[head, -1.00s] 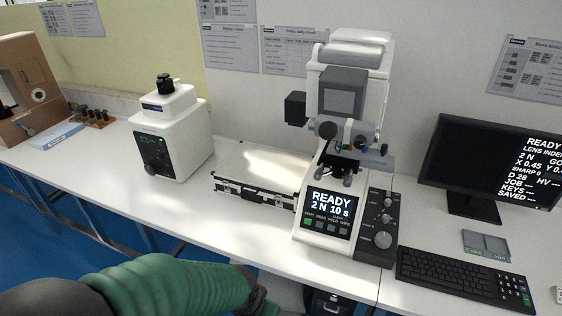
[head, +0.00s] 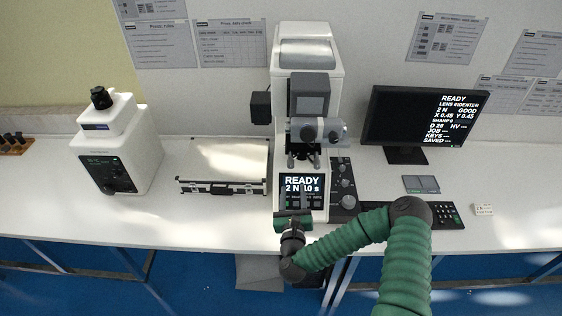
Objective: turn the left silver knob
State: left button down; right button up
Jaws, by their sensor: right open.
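The hardness tester (head: 303,95) stands upright on the bench, with its lit READY screen (head: 302,186) facing me. Silver knobs sit in a column on the dark panel to the right of the screen, the largest (head: 348,201) lowest. Two small stage knobs hang under the turret, a left one (head: 291,161) and a right one; which knob counts as the left silver one I cannot tell. My right gripper (head: 294,205) is open and empty in front of the screen's lower part, left of the panel knobs, and hides some buttons. My left gripper is out of view.
A monitor (head: 424,118) and keyboard (head: 447,214) stand right of the tester. A silver case (head: 228,160) lies to its left, then a white machine (head: 118,148). The bench front (head: 200,225) is clear left of my arm.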

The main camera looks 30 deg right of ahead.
aim_at(290, 168)
jog(key=p+x, duration=0.1)
jog(key=x, duration=0.3)
jog(key=a+p+x, duration=0.1)
jog(key=x, duration=0.3)
jog(key=w+p+x, duration=0.1)
jog(key=x, duration=0.2)
jog(key=shift+w+a+r, duration=0.1)
jog(key=shift+w+r, duration=0.2)
jog(key=shift+w, duration=0.05)
jog(key=shift+d+f, duration=0.25)
jog(key=shift+d, duration=0.65)
jog(key=shift+c, duration=0.6)
jog(key=shift+d+f, duration=0.1)
jog(key=shift+d, duration=0.05)
jog(key=shift+c, duration=1.3)
jog(key=shift+w+a, duration=0.15)
jog(key=shift+a, duration=0.15)
jog(key=c, duration=0.5)
jog(key=shift+a, duration=0.25)
grip_shut()
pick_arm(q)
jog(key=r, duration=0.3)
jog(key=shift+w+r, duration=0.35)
pick_arm(e)
jog(key=shift+d, duration=0.1)
